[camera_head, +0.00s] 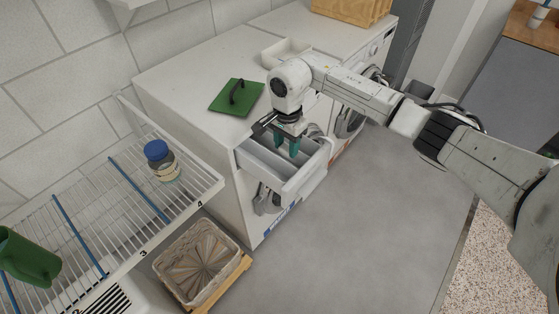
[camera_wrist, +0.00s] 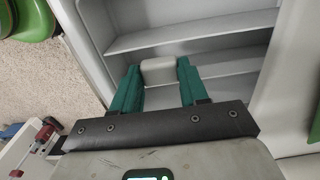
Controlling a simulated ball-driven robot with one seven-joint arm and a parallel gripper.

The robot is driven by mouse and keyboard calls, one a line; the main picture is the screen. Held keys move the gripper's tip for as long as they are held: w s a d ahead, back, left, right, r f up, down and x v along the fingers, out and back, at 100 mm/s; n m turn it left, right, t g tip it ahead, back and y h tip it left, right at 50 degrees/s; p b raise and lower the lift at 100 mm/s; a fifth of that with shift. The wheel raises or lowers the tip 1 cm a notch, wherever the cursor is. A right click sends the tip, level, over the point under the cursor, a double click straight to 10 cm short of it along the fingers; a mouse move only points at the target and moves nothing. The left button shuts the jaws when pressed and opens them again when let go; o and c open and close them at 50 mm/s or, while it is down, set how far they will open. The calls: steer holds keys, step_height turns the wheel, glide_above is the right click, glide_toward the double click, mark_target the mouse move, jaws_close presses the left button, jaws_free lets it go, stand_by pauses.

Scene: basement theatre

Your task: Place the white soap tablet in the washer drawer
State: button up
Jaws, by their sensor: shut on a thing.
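My gripper (camera_head: 287,149) is over the open washer drawer (camera_head: 316,161), with its teal fingers pointing down into it. In the wrist view the fingers are shut on the white soap tablet (camera_wrist: 158,71), a small pale block with rounded edges. The drawer in the wrist view (camera_wrist: 192,42) is pale grey and split by dividers into long compartments. The tablet appears over or within one compartment; I cannot tell whether it touches the bottom. In the head view the fingers hide the tablet.
A green lid with a dark handle (camera_head: 237,97) and a white open box (camera_head: 286,52) are on the machine tops. At left are a wire rack (camera_head: 107,232), a blue-capped jar (camera_head: 163,163) and a green jug (camera_head: 27,258). A wicker basket (camera_head: 200,262) stands below.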

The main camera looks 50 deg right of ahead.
mark_target(286, 147)
steer(key=shift+f, duration=3.55)
steer(key=shift+f, duration=0.1)
steer(key=o, duration=1)
steer(key=shift+o, duration=0.2)
step_height(286, 147, up, 12)
steer(key=shift+r, duration=0.1)
